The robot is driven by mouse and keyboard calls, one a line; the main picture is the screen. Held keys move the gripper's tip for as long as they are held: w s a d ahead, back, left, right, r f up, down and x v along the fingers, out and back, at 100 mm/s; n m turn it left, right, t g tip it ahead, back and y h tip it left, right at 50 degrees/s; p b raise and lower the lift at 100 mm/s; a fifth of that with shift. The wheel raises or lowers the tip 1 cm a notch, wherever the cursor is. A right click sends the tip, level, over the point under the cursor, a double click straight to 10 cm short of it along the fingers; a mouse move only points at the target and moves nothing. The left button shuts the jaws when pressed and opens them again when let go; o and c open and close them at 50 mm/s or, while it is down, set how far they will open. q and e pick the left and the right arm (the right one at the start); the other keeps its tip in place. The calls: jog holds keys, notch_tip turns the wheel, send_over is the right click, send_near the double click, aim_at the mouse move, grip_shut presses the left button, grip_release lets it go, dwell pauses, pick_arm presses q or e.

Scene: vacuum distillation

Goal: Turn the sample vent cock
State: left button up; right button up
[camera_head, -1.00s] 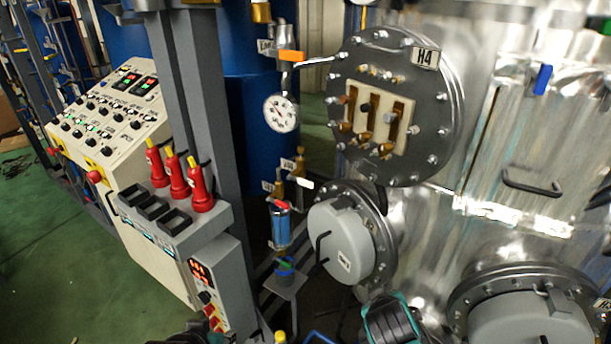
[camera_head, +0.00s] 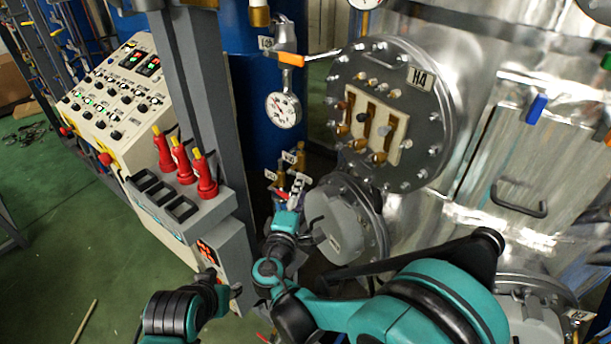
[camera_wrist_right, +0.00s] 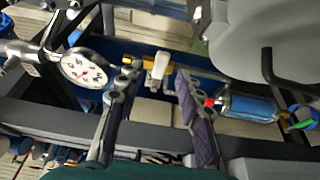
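The sample vent cock is most likely the small brass valve with a white lever (camera_wrist_right: 157,68). In the right wrist view the lever lies between my fingertips; I cannot tell whether they touch it. My right gripper (camera_head: 296,187) is open, its fingers apart on both sides of the lever in the wrist view (camera_wrist_right: 155,82). In the head view it reaches up to the tagged brass valves (camera_head: 299,158) and hides the lever. A blue cylinder (camera_wrist_right: 250,107) with a red handle (camera_wrist_right: 210,102) is right of the fingers.
A dial gauge (camera_head: 283,110) hangs above the valves, under an orange lever (camera_head: 290,59). A round grey cover (camera_head: 335,225) stands close right of my gripper. The H4 flange (camera_head: 428,140) is above it. A grey post and red-handled holders (camera_head: 205,185) stand left.

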jog(key=x, duration=0.5)
jog(key=shift+w+d, duration=0.1)
jog(key=shift+w, duration=0.05)
grip_shut()
